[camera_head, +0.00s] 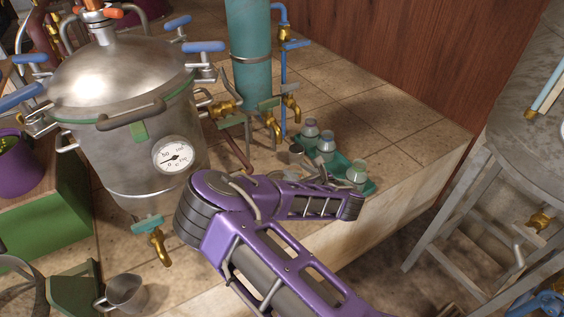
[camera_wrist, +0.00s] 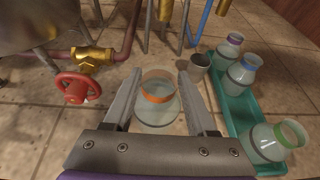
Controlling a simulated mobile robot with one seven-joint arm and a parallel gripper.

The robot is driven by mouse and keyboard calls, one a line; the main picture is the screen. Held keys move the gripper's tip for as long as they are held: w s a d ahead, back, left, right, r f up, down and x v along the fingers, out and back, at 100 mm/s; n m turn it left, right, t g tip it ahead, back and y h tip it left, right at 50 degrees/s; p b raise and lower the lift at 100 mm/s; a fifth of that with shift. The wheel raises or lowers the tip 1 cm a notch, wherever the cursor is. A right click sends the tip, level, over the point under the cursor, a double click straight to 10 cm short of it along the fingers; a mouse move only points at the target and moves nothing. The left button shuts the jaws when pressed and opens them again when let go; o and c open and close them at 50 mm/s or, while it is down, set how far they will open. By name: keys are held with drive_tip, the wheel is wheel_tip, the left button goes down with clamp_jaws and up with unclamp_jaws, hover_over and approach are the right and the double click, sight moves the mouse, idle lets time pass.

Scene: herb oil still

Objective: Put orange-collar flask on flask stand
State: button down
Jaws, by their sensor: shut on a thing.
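The orange-collar flask (camera_wrist: 157,108) is clear glass with an orange band at its neck. My gripper (camera_wrist: 159,76) is shut on it, one finger on each side, in the wrist view. I cannot tell whether its base touches the tiles. The long teal rack (camera_wrist: 236,108), seemingly the flask stand, is to the right of my gripper. It holds a purple-collar flask (camera_wrist: 228,50), a blue-collar flask (camera_wrist: 243,74) and a green-collar flask (camera_wrist: 276,141), with a bare gap between blue and green. In the head view my arm hides the held flask and part of the rack (camera_head: 371,187).
A small grey cup (camera_wrist: 200,64) stands just right of my right finger. A red valve wheel (camera_wrist: 76,87) and brass fitting are close on the left. The steel still (camera_head: 130,110) and teal column (camera_head: 250,55) stand behind. The tiled ledge ends right of the rack.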

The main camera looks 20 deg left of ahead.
drive_tip(key=b+x, duration=0.1)
drive_tip(key=x, duration=1)
drive_tip(key=shift+r, duration=0.3)
drive_tip(key=shift+f, duration=0.15)
drive_tip(key=shift+c, duration=1)
unclamp_jaws()
drive_tip(key=p+v, duration=0.1)
drive_tip(key=v, duration=1.1)
drive_tip(key=shift+r, duration=0.2)
